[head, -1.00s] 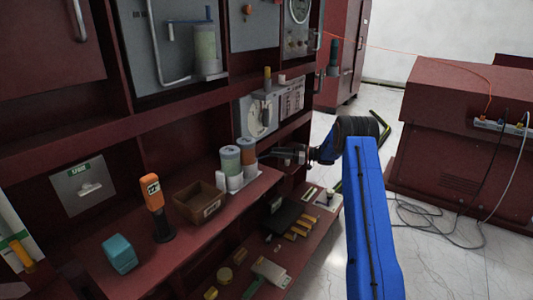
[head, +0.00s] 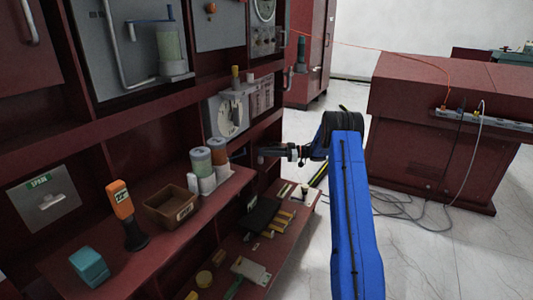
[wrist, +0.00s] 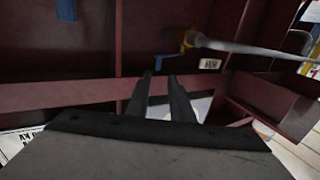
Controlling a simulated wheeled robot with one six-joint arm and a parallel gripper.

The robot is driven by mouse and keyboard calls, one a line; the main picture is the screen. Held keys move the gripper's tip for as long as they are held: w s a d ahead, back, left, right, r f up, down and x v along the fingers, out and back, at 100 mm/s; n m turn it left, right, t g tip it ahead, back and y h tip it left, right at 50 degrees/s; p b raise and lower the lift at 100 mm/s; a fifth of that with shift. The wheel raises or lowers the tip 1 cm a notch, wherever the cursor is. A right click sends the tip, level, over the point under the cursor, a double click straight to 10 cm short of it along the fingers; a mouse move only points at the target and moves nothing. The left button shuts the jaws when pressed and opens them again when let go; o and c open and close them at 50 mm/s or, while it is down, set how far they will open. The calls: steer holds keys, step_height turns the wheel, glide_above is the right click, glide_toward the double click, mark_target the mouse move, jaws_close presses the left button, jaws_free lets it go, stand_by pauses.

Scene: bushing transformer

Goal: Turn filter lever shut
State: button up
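The likely filter is a clear, pale green cylinder (head: 171,48) on the grey upper-left panel in the head view. A blue lever (head: 150,20) lies roughly level across its top, with a short upright blue knob at the right end. My gripper (head: 240,155) is well below and to the right of it, just right of the capped canisters. In the wrist view my gripper (wrist: 160,85) has two dark fingers with a narrow gap and nothing between them. A small blue part (wrist: 66,10) shows at the top left there; I cannot tell whether it belongs to the lever.
Canisters (head: 207,165), a brown bin (head: 172,207) and an orange-topped tool (head: 122,205) stand on the shelf. A dial panel (head: 230,115) is behind my gripper. In the wrist view a grey rod with a yellow fitting (wrist: 188,38) lies ahead.

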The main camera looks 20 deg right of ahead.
steer(key=shift+a+r, duration=0.1)
jaws_close()
steer(key=s+a+m+t+h, duration=0.4)
steer(key=s+m+t+h, duration=0.45)
steer(key=s, duration=0.25)
steer(key=d+x, duration=0.1)
steer(key=x, duration=1.2)
steer(key=shift+w+h, duration=0.35)
steer(key=shift+h, duration=0.1)
steer(key=shift+a+r+t, duration=0.15)
steer(key=shift+t, duration=0.1)
